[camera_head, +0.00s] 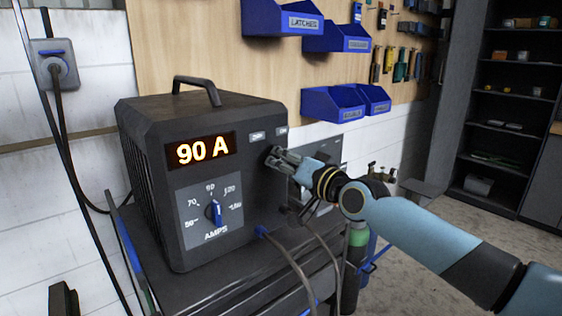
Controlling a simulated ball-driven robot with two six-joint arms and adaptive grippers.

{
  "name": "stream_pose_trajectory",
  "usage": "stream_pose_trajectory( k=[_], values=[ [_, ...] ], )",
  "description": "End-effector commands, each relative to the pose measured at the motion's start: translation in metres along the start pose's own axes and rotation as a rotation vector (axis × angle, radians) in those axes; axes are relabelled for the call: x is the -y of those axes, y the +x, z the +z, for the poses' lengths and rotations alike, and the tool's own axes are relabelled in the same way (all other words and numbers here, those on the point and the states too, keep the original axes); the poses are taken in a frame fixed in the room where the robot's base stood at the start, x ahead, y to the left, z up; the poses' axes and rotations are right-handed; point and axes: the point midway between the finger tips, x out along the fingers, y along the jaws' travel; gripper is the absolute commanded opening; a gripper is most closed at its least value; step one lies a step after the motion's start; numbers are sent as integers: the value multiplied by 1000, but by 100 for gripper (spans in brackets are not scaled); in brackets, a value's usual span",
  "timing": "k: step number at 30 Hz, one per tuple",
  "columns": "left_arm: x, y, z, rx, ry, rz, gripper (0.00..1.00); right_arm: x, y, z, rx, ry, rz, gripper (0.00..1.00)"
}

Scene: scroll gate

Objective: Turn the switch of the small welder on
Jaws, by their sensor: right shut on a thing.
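The small welder (215,180) is a dark box with a top handle, standing on a dark cart. Its display (200,150) is lit and reads 90 A. Below it is an amps dial with a blue knob (215,211) pointing about straight up. Two small labels (258,136) sit at the upper right of the front panel; I cannot read them surely. My right gripper (275,157) is at the panel just below these labels, its fingers shut on the switch, which they hide. The switch's position cannot be told. My left gripper is not in view.
Cables (290,262) run from the welder's lower front. A wall socket (54,62) with a blue plug is at the left. Blue bins (333,104) and hanging tools are on the wall board. A gas bottle (355,255) stands below my right arm. Shelves (510,125) are at the right.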

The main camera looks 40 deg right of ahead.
Motion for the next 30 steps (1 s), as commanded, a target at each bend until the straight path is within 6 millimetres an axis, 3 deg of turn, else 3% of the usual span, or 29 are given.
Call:
stream_pose_trajectory(
  k=[6, 7, 12, 23, 30],
  values=[
    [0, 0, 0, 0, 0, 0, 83, -1, 0, 1, 2, 3, 1, 0],
    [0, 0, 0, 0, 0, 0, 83, -1, 0, 1, 2, 3, 1, 15],
    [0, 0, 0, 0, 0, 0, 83, 0, 0, 1, 1, 2, 1, 36],
    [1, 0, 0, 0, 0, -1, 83, 3, 0, -2, 1, -1, -2, 36],
    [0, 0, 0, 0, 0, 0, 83, 18, 0, -20, -1, -4, -3, 36]
  ],
)
